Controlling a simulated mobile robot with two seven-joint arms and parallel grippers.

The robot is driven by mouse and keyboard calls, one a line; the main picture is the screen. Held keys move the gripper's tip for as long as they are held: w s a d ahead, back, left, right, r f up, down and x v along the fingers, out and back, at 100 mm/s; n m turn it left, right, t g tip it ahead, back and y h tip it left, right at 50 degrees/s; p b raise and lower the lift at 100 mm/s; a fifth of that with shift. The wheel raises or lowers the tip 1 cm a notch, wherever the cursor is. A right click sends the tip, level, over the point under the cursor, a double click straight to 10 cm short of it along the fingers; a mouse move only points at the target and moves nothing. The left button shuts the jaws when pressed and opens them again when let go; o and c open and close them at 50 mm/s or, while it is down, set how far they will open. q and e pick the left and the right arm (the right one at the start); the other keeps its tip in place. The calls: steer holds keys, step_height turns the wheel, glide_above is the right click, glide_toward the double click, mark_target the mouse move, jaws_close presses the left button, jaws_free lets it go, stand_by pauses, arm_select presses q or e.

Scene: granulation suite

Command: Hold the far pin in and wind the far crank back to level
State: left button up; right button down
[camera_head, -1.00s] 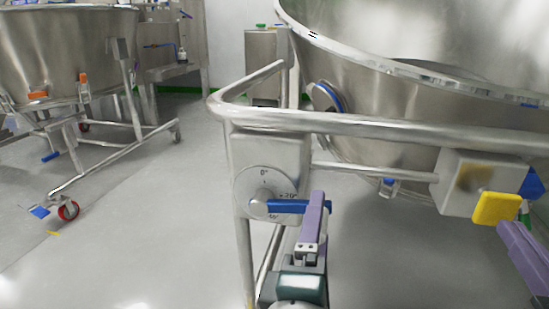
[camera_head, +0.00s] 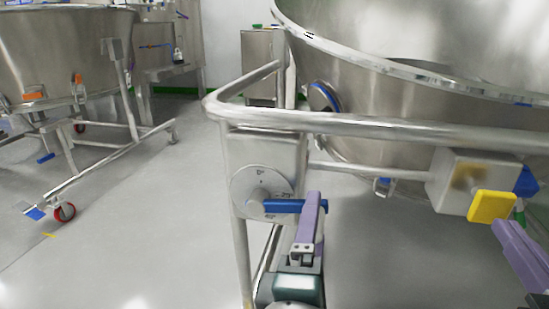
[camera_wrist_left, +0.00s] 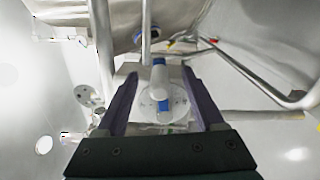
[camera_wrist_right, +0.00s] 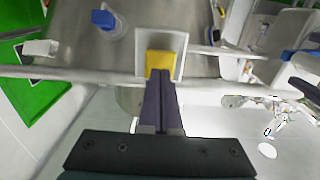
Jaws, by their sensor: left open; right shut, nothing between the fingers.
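The crank has a blue handle (camera_head: 290,206) and a round grey dial (camera_head: 258,187) marked with degrees on a steel box. Its handle points right, close to horizontal. My left gripper (camera_head: 312,200) is at the handle's right end. In the left wrist view, the blue handle (camera_wrist_left: 159,88) lies between the open fingers; contact is unclear. The yellow pin (camera_head: 491,207) sticks out from a second steel box at right. My right gripper (camera_head: 502,230) is shut and empty, its tips against or very close to the yellow pin's face (camera_wrist_right: 159,62); I cannot tell how far in it sits.
A steel rail (camera_head: 390,127) runs above both boxes, in front of a large steel bowl (camera_head: 400,95). Another wheeled bowl (camera_head: 60,55) stands at far left. A steel cabinet (camera_head: 262,65) stands behind.

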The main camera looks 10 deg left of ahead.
mark_target(493, 211)
stand_by(0.6)
arm_select(q)
steer(key=shift+s, duration=0.1)
arm_select(e)
steer(key=shift+w, duration=2.15)
arm_select(q)
steer(key=shift+f, duration=0.1)
jaws_close()
arm_select(e)
steer(key=shift+f, duration=0.1)
